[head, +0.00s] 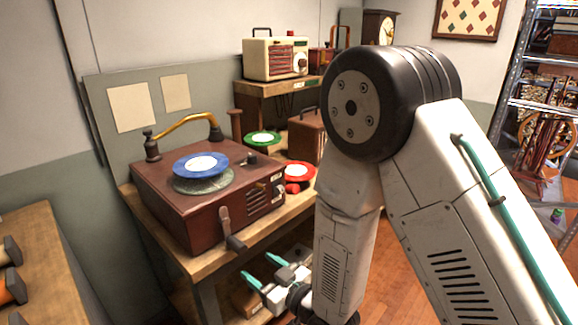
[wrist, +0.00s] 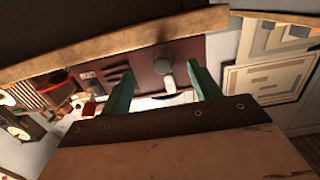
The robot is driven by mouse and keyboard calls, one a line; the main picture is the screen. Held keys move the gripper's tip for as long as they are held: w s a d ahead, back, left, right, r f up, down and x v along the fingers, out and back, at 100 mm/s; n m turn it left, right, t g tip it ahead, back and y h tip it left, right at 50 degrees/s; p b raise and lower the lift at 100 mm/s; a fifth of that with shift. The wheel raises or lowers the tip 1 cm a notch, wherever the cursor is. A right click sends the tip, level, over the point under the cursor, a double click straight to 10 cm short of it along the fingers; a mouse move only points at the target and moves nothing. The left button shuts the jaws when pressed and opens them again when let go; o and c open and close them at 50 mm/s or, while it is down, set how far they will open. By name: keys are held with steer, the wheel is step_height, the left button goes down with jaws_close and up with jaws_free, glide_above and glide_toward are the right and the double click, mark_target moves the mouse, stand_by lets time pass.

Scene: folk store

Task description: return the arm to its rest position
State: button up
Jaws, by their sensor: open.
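My arm fills the right half of the head view, its large black joint high and its pale links bent downward. My gripper (head: 259,269) is low in the head view, by the table's front edge and below the level of its top. Its two teal fingers are apart, with nothing seen between them. In the wrist view, my gripper (wrist: 160,72) also shows both fingers spread. A wooden surface with a dark bolted edge (wrist: 165,118) fills the bottom of that view and hides part of the fingers; I cannot tell whether they touch it.
A brown record player (head: 205,215) with a blue record (head: 201,165) stands on the wooden table (head: 262,236). Green (head: 262,139) and red (head: 297,172) records lie behind and beside it. A cream radio (head: 275,58) is on a raised shelf. Floor (head: 395,262) shows behind my arm.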

steer(key=s+d+f+m+g+h, duration=0.1)
steer(key=s+d+f+g+h, duration=0.1)
steer(key=d+f+g+h, duration=0.45)
steer(key=s+d+r+m+g+h, duration=0.1)
steer(key=s+d+r+h, duration=0.15)
steer(key=d, duration=0.35)
steer(key=s+d+r+m+g+h, duration=0.2)
steer(key=d+r+h, duration=0.1)
steer(key=d, duration=0.4)
steer(key=s+d+r+m, duration=0.2)
steer(key=s+d+r, duration=0.3)
steer(key=r, duration=0.3)
steer(key=s+d+r+m, duration=0.2)
steer(key=s+d+r, duration=0.3)
steer(key=s+r, duration=0.1)
steer(key=s+d+r+m+h, duration=0.1)
steer(key=s+d+r, duration=0.4)
steer(key=r, duration=0.4)
steer(key=shift+s+d+r+m, duration=0.3)
steer(key=shift+s+d+m, duration=0.05)
steer(key=shift+s+m, duration=0.1)
